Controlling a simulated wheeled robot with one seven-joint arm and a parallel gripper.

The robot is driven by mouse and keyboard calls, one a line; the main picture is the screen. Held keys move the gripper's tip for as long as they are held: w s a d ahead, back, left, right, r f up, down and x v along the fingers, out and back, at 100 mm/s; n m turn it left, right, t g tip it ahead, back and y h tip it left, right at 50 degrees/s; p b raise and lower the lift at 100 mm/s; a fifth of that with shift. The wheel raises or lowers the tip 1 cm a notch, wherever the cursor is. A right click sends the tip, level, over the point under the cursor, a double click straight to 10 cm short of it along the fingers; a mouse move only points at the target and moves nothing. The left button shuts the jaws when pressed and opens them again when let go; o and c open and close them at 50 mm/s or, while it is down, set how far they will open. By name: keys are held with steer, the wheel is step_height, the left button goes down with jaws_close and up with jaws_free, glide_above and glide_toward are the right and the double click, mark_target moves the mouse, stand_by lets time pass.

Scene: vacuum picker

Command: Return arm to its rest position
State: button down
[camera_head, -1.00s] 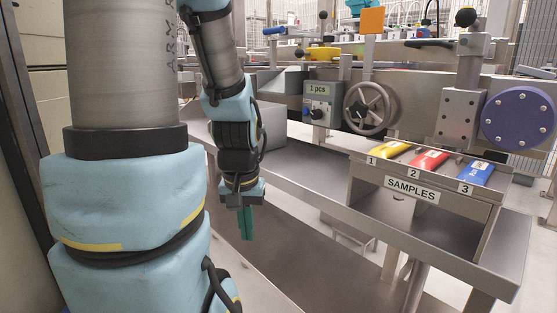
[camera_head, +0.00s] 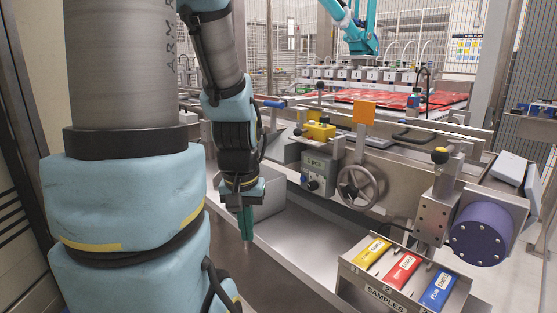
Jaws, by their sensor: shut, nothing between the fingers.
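My arm hangs down at the left of the head view, with its thick lower links in front and its wrist further back. My gripper (camera_head: 246,222) points down with its green fingers together. It is shut and empty, and it hangs in front of the grey metal bench. It is apart from the sample packets.
A SAMPLES holder (camera_head: 345,272) at lower right carries a yellow packet (camera_head: 372,252), a red packet (camera_head: 402,270) and a blue packet (camera_head: 438,290). Behind stand a handwheel (camera_head: 356,188), a counter box (camera_head: 318,172) and a purple drum (camera_head: 480,234). A caged line with a teal robot (camera_head: 358,35) lies beyond.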

step_height(320, 180, up, 10)
steer(key=p, duration=0.8)
steer(key=shift+r, duration=0.25)
